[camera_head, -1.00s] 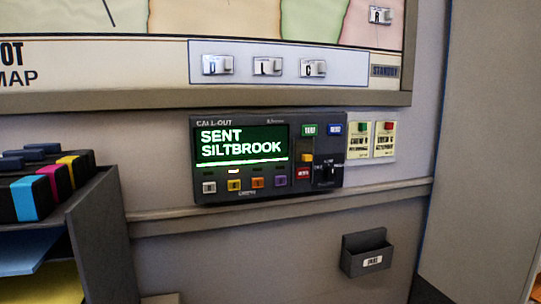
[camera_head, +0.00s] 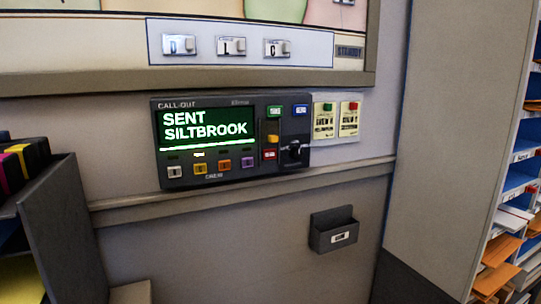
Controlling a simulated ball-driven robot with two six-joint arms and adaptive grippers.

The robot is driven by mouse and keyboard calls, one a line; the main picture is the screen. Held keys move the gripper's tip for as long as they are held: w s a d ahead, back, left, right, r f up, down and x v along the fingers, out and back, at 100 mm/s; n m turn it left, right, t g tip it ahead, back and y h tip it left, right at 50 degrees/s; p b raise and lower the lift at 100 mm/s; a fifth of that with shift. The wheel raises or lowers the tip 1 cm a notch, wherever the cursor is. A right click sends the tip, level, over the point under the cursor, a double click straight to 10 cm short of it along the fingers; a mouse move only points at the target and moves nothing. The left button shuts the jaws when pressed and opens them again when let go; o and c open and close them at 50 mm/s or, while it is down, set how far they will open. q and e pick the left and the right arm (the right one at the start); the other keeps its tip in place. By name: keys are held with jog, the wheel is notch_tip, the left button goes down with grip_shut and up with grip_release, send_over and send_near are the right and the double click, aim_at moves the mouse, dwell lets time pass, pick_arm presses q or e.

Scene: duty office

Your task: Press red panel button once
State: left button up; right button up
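The call-out panel (camera_head: 230,138) is a dark box on the wall, left of centre. Its green screen (camera_head: 205,127) reads "SENT SILTBROOK". A red button (camera_head: 269,154) sits on its right part, below a yellow-orange one (camera_head: 272,139). A green button (camera_head: 275,111) and a blue button (camera_head: 299,110) are above, and a black knob (camera_head: 294,152) is at the lower right. White, yellow, orange and purple buttons line the bottom. A separate wall card right of the panel has a small red piece (camera_head: 352,105). Neither gripper is in view.
A ledge (camera_head: 240,186) runs along the wall under the panel. A small grey wall holder (camera_head: 334,230) hangs below it. A dark rack (camera_head: 62,230) stands at the left. Shelves with orange and white papers (camera_head: 497,250) stand at the right.

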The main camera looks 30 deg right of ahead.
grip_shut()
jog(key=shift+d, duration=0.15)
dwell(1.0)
